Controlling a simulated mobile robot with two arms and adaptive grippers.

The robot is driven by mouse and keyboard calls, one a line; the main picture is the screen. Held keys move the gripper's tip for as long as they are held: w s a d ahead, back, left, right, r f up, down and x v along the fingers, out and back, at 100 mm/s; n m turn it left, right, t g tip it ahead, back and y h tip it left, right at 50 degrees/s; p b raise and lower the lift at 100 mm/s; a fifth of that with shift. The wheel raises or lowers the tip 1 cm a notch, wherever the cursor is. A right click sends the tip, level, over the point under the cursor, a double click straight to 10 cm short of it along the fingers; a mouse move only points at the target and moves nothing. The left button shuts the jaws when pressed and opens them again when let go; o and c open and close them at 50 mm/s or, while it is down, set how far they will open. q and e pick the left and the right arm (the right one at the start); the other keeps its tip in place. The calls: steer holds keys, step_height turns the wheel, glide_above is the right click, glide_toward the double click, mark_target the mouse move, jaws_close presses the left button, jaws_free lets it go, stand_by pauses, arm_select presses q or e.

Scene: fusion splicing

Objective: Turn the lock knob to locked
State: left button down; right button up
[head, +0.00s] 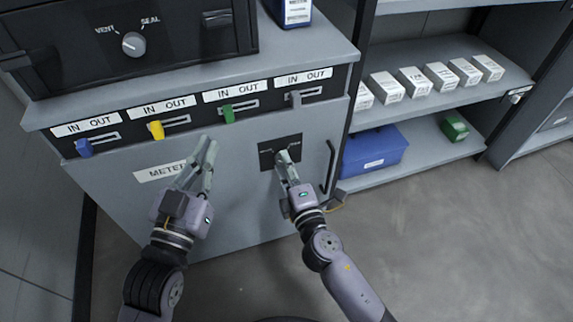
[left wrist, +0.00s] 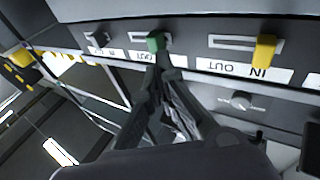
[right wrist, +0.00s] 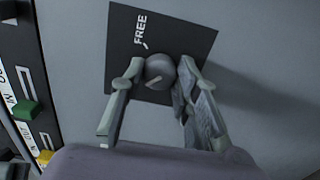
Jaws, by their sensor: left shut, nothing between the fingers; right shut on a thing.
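The lock knob (right wrist: 160,72) is a round grey knob on a dark square plate (right wrist: 195,25) on the cabinet front. The plate also shows in the head view (head: 267,160). The word FREE and a tick mark are readable beside the knob; the other label is hidden behind my fingers. A pale line crosses the knob's face, slanting away from the FREE tick. My right gripper (right wrist: 158,75) is shut on the knob, one finger each side. My left gripper (head: 210,143) is shut and empty, in front of the cabinet near the METER label (head: 160,172).
Blue, yellow, green and grey sliders (head: 228,114) line the panel above, marked IN and OUT. A VENT/SEAL knob (head: 134,44) sits on the dark box on top. A dark handle (head: 328,165) stands right of the plate. Shelves at right hold white boxes and a blue bin (head: 374,148).

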steer(key=o, duration=1.2)
steer(key=shift+c, duration=0.2)
steer(key=v, duration=1.2)
